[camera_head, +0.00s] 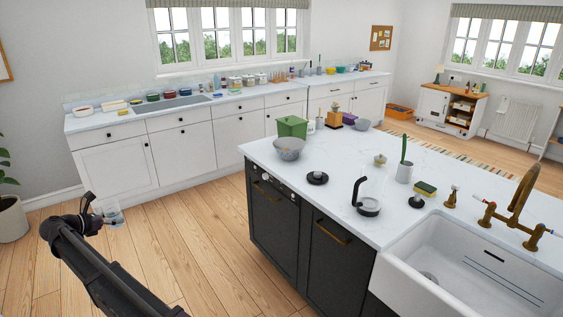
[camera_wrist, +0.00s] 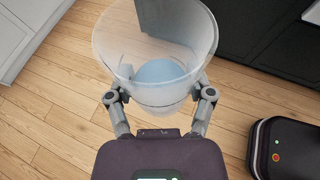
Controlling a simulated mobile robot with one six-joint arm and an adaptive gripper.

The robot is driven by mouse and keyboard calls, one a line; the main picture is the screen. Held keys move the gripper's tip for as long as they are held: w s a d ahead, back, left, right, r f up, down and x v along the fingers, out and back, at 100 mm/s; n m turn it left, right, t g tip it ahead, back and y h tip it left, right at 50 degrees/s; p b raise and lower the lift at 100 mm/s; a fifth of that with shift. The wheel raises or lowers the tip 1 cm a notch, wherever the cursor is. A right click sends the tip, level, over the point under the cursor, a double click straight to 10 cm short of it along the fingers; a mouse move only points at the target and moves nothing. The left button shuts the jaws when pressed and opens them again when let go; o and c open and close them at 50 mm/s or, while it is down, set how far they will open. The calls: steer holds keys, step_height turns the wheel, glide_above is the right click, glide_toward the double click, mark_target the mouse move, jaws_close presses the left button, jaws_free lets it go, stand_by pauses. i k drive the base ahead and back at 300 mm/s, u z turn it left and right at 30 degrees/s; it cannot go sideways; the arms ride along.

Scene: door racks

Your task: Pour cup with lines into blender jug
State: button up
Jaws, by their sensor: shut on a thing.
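My gripper (camera_wrist: 160,100) is shut on a clear cup (camera_wrist: 155,45), with one finger on each side of its lower part. In the wrist view the cup's wide mouth faces the camera, with a pale blue patch at its bottom; I cannot tell whether it is liquid. In the head view the cup (camera_head: 113,216) is small at the lower left, over the wood floor and away from the island. A clear jug with a black handle and base, likely the blender jug (camera_head: 371,190), stands upright on the island.
The white-topped island (camera_head: 420,165) has dark cabinets below. A grey bowl (camera_head: 289,149), a black round base (camera_head: 317,178), a utensil pot (camera_head: 404,173), a sponge (camera_head: 426,188) and brass taps (camera_head: 520,205) surround the jug. A white sink (camera_head: 470,265) is at right. Open floor (camera_head: 190,235) lies between cup and island.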

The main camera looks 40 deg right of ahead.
mark_target(368, 191)
steer(key=z, duration=0.05)
steer(key=i, duration=1.05)
steer(key=z, duration=1.6)
